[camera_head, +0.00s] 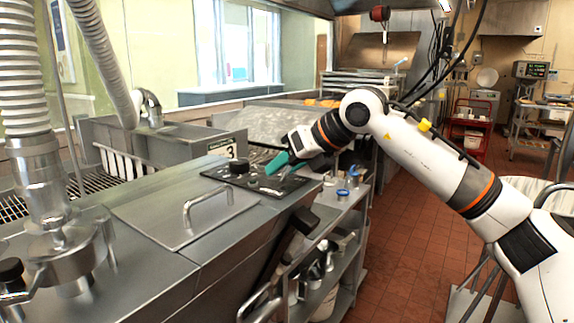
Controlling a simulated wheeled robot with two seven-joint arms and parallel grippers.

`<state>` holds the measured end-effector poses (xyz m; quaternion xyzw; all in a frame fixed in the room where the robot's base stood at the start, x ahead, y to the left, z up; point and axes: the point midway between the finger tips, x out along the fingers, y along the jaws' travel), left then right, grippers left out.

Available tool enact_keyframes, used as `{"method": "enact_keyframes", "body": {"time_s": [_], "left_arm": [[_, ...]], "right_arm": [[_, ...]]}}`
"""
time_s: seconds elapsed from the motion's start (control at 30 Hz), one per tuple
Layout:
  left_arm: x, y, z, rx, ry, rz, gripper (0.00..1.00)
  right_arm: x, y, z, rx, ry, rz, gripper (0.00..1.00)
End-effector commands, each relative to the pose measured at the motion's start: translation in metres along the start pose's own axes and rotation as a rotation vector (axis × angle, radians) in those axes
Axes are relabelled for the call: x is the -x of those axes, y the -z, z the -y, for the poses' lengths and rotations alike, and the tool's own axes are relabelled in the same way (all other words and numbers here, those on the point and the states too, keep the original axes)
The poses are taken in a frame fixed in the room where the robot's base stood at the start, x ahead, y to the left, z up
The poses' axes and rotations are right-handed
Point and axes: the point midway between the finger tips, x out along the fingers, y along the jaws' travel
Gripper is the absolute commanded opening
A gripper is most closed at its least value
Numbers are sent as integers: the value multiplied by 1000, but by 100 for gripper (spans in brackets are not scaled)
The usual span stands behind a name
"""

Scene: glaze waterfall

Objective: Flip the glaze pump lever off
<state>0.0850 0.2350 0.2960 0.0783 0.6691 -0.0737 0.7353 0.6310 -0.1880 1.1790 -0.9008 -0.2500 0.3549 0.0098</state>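The black control panel (292,184) lies on the steel machine top in the middle of the view, with several small knobs and controls on it. A dark knob (238,166) stands at its back left. I cannot tell which control is the pump lever or how it is set. My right gripper (277,163), with teal fingertips, reaches in from the right and is low over the panel's back right part. Its fingers hide part of the panel. I cannot tell whether they touch a control or how far apart they are. My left gripper is not in view.
A steel lid with a bar handle (208,203) lies left of the panel. A steel hopper marked 3 (165,145) stands behind it. A shelf cart with small containers (345,215) is at the right of the machine. The tiled floor (400,240) beyond is open.

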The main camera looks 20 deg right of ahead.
Motion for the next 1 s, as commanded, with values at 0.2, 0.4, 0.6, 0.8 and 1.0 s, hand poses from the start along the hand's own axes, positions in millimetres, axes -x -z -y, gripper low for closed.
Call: {"method": "enact_keyframes", "body": {"time_s": [0.2, 0.4, 0.6, 0.8, 1.0], "left_arm": [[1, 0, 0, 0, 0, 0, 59], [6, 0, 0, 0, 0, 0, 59], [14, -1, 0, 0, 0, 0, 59], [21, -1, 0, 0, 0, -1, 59], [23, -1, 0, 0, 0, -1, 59]], "right_arm": [[4, 0, 0, 0, -1, 0, 46], [37, 1, 0, 0, -1, -2, 46], [81, 2, 0, 0, -2, -2, 46], [111, 1, -1, -1, -2, -1, 46], [120, 0, 0, 0, 0, 0, 46]]}}
